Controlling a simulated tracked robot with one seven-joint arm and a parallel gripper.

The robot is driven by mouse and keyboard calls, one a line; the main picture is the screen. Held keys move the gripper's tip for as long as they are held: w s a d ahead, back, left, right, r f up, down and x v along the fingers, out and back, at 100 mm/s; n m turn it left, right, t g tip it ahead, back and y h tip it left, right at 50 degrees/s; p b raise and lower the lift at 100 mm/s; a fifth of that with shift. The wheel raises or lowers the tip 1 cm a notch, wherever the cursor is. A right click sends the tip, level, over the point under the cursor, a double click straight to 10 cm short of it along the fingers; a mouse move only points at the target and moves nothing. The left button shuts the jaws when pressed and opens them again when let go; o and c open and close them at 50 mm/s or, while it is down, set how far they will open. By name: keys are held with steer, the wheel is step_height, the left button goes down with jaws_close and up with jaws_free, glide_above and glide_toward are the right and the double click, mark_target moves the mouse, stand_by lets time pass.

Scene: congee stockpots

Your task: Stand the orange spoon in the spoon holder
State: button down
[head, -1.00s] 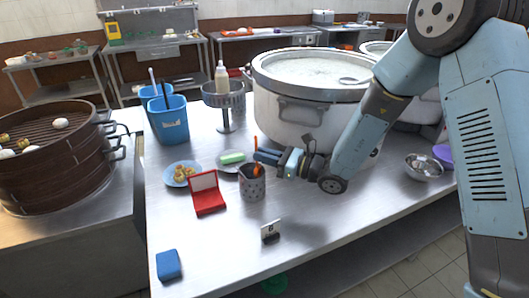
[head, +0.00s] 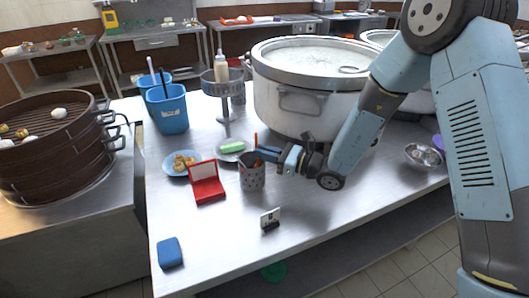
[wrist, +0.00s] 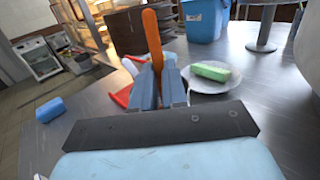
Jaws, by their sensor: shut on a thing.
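The orange spoon (wrist: 152,40) stands roughly upright between my gripper's fingers, its upper end above them in the wrist view. My gripper (head: 262,153) is shut on the spoon (head: 256,139), just above the spoon holder. The spoon holder (head: 251,178) is a grey perforated cup standing on the metal table. A bit of orange shows below the fingers at the holder's mouth, so the lower end is at or inside the opening; how deep I cannot tell. In the wrist view my gripper (wrist: 159,88) hides the holder.
Close to the holder are an open red box (head: 207,191), a plate with a green block (head: 232,147) and a blue plate of food (head: 182,163). A big stockpot (head: 300,100) stands behind my gripper. The table's front is mostly clear.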

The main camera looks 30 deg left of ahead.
steer(key=c, duration=1.1)
jaws_free()
steer(key=shift+d, duration=0.1)
steer(key=w+d, duration=0.1)
steer(key=d, duration=1.2)
steer(key=shift+d+f, duration=0.3)
steer(key=shift+f, duration=0.05)
